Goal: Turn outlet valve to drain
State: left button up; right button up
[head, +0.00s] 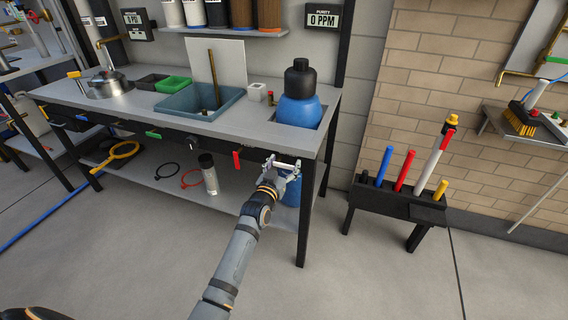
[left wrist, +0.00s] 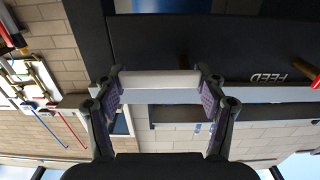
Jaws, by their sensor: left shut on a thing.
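My left gripper (head: 281,164) is at the front edge of the bench, near its right end, below the blue tank (head: 298,108) with a black cap. In the left wrist view, the fingers of my left gripper (left wrist: 160,82) are shut on a pale, straight bar handle (left wrist: 160,78), one finger at each end. The handle lies level across the picture in front of the dark bench panel. Its valve body and any outlet label are hidden. A red lever (head: 236,160) hangs further left on the panel. My right gripper is out of view.
The bench (head: 318,130) holds a blue-grey basin (head: 172,103) and a metal pot (head: 104,86). On its lower shelf stands a clear cylinder (head: 208,175). A black rack (head: 400,205) with coloured tubes stands to the right. The floor in front is clear.

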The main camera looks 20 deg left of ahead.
pick_arm(q)
jog(key=o, duration=1.2)
jog(key=s, duration=1.2)
jog(key=shift+a, duration=0.2)
